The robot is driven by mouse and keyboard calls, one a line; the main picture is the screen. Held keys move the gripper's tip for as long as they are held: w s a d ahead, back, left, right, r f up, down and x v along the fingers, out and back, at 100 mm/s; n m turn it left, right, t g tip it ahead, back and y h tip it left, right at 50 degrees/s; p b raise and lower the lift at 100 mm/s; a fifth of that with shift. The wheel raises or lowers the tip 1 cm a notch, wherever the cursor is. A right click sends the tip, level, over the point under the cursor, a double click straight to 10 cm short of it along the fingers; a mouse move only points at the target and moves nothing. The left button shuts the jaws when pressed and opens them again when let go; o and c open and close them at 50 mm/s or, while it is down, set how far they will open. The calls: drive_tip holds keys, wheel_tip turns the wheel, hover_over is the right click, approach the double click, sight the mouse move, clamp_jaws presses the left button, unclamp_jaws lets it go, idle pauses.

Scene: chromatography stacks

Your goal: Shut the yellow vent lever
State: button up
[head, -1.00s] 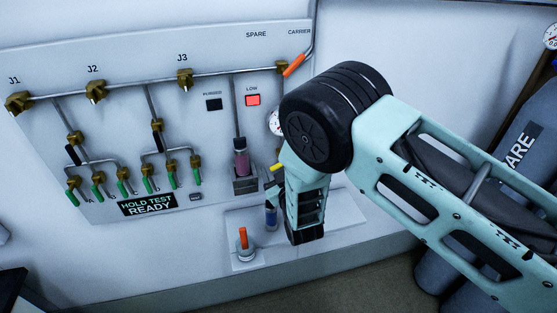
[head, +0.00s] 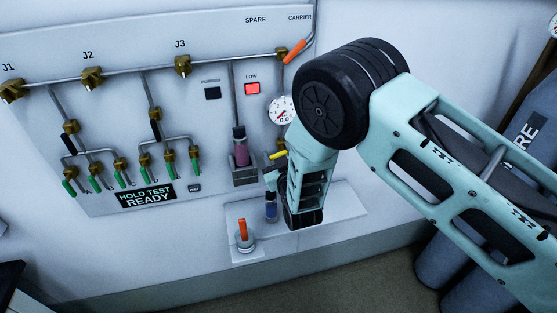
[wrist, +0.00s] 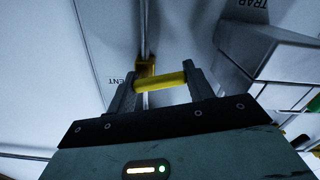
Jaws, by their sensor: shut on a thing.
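The yellow vent lever (head: 279,155) shows as a short bar in front of the wall panel, below the round gauge. In the wrist view the yellow lever (wrist: 160,82) lies crosswise between my two grey fingers, beside a brass-coloured fitting on a thin vertical pipe. My gripper (wrist: 158,85) is shut on it. In the head view my gripper (head: 271,177) is seen from the side, and my wrist hides part of the lever's surroundings. Part of a label ending in "ENT" shows left of the fingers in the wrist view.
The gauge (head: 281,110) and red LOW lamp (head: 252,88) are above. A purple-filled vessel (head: 240,150) stands left of the lever. Gas cylinders (head: 490,225) stand at the right.

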drive_tip(key=m+b, duration=0.2)
drive_tip(key=b, duration=0.1)
drive_tip(key=shift+m, duration=0.3)
drive_tip(key=shift+r+m+b, duration=0.3)
drive_tip(key=shift+m+b, duration=0.2)
drive_tip(key=shift+b, duration=0.1)
drive_tip(key=o, duration=1)
drive_tip(key=b+v, duration=0.5)
drive_tip(key=v, duration=1.2)
drive_tip(key=shift+s+d+r+b, duration=0.1)
drive_tip(key=shift+s+b, duration=0.15)
drive_tip(key=shift+b, duration=0.05)
